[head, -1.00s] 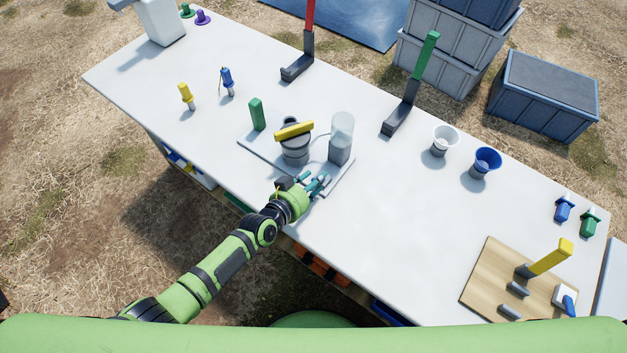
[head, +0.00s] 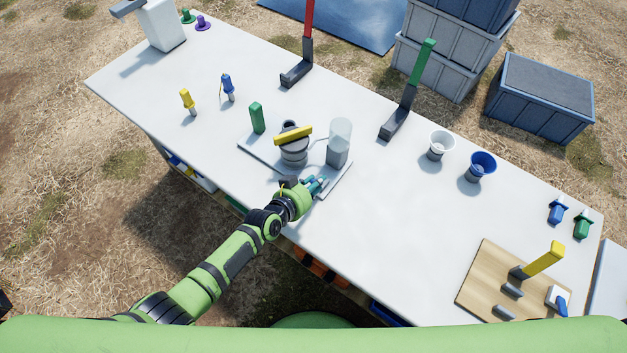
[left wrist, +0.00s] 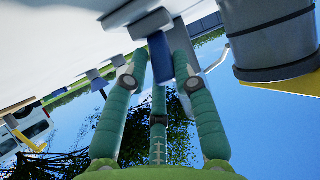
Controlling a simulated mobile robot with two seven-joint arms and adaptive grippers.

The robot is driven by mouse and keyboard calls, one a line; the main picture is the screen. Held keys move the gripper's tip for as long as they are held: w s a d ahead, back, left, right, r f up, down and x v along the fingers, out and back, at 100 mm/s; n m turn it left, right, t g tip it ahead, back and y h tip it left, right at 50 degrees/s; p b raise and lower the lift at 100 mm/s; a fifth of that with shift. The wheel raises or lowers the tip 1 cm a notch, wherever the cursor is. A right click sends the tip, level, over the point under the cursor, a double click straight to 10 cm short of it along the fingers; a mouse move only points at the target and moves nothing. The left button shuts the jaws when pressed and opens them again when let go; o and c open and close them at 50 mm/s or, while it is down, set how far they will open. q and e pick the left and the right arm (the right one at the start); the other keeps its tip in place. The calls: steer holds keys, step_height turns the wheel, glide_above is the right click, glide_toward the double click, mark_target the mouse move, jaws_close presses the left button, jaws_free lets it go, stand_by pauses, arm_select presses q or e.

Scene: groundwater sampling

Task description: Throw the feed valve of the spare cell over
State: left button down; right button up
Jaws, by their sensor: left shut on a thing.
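My left gripper (head: 316,184) is at the front edge of a grey base plate (head: 258,152) on the white table. In the left wrist view its teal fingers (left wrist: 160,62) are shut on a dark blue lever (left wrist: 159,52), which joins a grey block. The fingers hide the lever in the head view. On the plate, behind the gripper, stands a grey pot (head: 294,155) with a yellow bar (head: 293,135) across its top. A clear cylinder on a grey block (head: 338,155) stands to its right, and a green post (head: 257,118) to its left. My right gripper is not in view.
A wooden board (head: 482,285) with a yellow-handled lever (head: 543,260) and a blue lever (head: 561,306) lies at the right. The table front between is clear.

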arm_select(q)
steer(key=g+p, duration=0.1)
steer(key=p, duration=0.1)
steer(key=w+r+g+y+p, duration=0.1)
steer(key=p, duration=0.1)
steer(key=shift+d+r, duration=0.3)
steer(key=shift+d, duration=0.05)
steer(key=shift+w+d+g+y+p, duration=0.15)
steer(key=shift+w+g+y+p, duration=0.05)
steer(key=shift+g+y+p, duration=0.45)
steer(key=shift+w+d+f+g+y, duration=0.2)
steer(key=shift+w+g+y, duration=0.1)
steer(key=shift+g+y, duration=0.2)
steer(key=shift+w+d+g+y+b, duration=0.2)
steer(key=shift+g+y+b, duration=0.15)
steer(key=shift+g+b, duration=0.2)
steer(key=shift+w+d+g+y+b, duration=0.1)
steer(key=shift+w+g+y+b, duration=0.1)
steer(key=shift+g+y+b, duration=0.3)
steer(key=c, duration=1.2)
jaws_free()
steer(key=shift+o, duration=0.2)
steer(key=shift+r, duration=0.1)
